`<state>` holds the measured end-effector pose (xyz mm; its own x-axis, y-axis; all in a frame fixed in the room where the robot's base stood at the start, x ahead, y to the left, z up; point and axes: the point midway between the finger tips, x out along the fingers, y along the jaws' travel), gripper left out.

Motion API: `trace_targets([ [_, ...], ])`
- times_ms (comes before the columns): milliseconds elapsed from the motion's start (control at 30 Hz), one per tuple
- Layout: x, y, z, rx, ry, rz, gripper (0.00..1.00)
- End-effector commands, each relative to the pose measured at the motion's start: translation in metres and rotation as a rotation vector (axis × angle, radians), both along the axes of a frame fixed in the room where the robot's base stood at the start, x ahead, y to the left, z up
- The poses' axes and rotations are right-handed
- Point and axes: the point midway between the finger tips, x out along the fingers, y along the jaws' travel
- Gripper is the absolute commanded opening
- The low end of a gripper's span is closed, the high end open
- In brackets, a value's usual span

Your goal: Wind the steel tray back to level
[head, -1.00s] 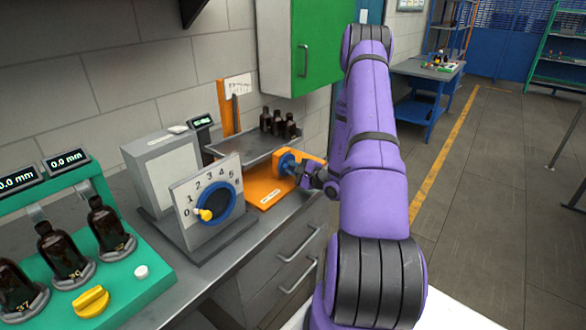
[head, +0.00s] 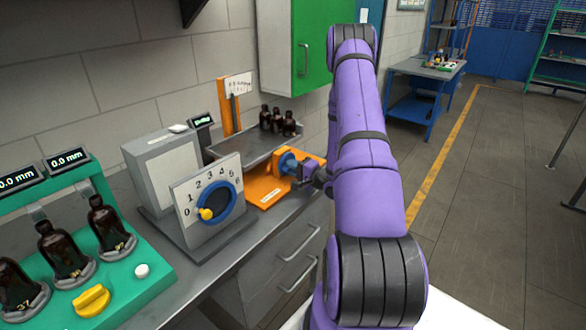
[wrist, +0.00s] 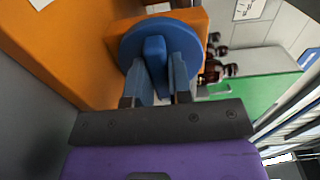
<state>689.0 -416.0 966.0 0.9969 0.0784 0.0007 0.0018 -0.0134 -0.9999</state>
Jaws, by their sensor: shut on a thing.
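The steel tray (head: 240,147) sits on an orange stand (head: 266,186) beside the wall in the head view, with several amber bottles (head: 277,122) standing at its far right end. It looks a little tilted. A blue round knob (head: 288,162) is on the stand's front; in the wrist view the knob (wrist: 133,45) has a raised bar across its middle. My gripper (wrist: 158,75) is shut on that bar, one finger on each side. In the head view my gripper (head: 303,171) is small and partly covered by my purple arm.
A grey box with a numbered dial (head: 215,205) and yellow pointer stands left of the stand. A green bottle fixture (head: 150,285) is at the front left. A green cabinet (head: 322,45) hangs above. The floor to the right is open.

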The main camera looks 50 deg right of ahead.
Motion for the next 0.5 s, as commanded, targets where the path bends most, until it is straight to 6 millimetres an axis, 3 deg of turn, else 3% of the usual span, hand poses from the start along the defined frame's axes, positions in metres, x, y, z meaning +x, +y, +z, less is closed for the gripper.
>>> trace_targets([
  [300, -0.0012, -0.0007, -0.0015, -0.002, 0.005, -0.002, 0.00],
  [333, -0.0012, -0.0007, -0.0015, -0.002, 0.005, -0.002, 0.22],
  [400, -0.0012, -0.0006, -0.0014, -0.002, 0.004, -0.002, 0.38],
  [433, -0.0011, -0.0006, -0.0013, -0.002, 0.004, -0.002, 0.45],
  [500, -0.0008, -0.0004, -0.0010, -0.002, 0.003, -0.001, 0.45],
])
